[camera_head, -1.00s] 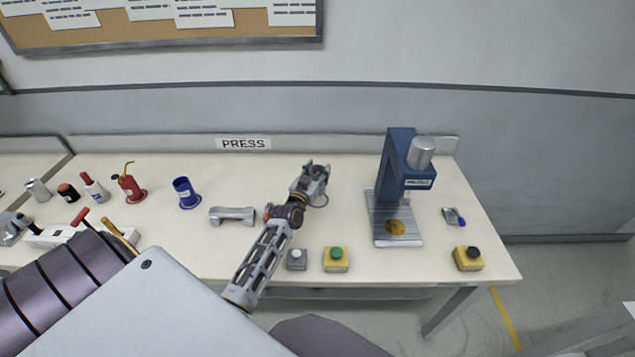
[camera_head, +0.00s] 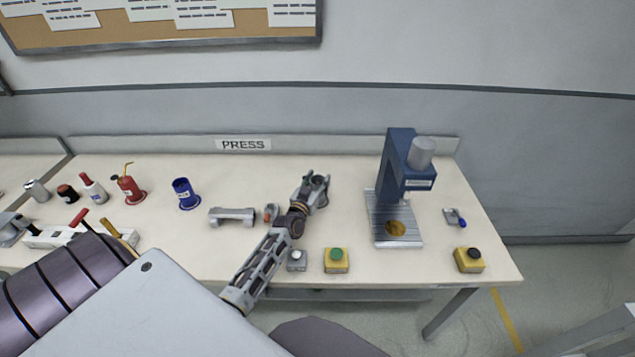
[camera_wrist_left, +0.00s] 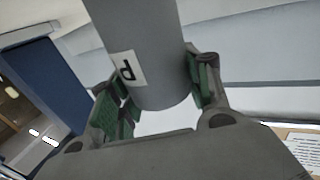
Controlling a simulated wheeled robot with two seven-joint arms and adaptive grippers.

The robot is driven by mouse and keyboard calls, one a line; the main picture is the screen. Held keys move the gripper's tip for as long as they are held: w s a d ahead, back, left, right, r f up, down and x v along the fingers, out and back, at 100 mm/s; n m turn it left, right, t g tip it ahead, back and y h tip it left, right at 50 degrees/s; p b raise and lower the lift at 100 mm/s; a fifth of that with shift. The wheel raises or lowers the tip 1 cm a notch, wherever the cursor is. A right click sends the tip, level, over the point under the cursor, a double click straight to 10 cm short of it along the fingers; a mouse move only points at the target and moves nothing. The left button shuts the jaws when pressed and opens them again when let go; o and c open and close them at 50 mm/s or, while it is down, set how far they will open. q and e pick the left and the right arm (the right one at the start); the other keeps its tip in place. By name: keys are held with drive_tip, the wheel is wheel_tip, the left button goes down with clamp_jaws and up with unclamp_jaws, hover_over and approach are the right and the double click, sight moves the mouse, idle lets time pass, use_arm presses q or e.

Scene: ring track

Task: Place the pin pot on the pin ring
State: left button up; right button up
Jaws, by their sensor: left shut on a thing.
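The grey pin pot (camera_wrist_left: 160,60), marked with a P, is held between the green-padded fingers of my left gripper (camera_wrist_left: 160,95) in the left wrist view. In the head view my left gripper (camera_head: 312,181) is over the back middle of the table, shut on the pot, which is mostly hidden there. A grey ring (camera_head: 322,205), seemingly the pin ring, shows partly beneath the pot and fingers. I cannot tell whether the pot touches the table or sits within the ring. My right gripper is not in view.
A blue press (camera_head: 397,165) stands to the right. Button boxes (camera_head: 336,260) line the front.

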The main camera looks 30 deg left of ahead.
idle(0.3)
use_arm(q)
drive_tip(key=o, duration=1.2)
drive_tip(key=shift+f, duration=0.1)
drive_tip(key=shift+o, duration=0.2)
drive_tip(key=s+d, duration=0.2)
drive_tip(key=s, duration=1)
drive_tip(key=shift+s, duration=0.1)
idle(0.6)
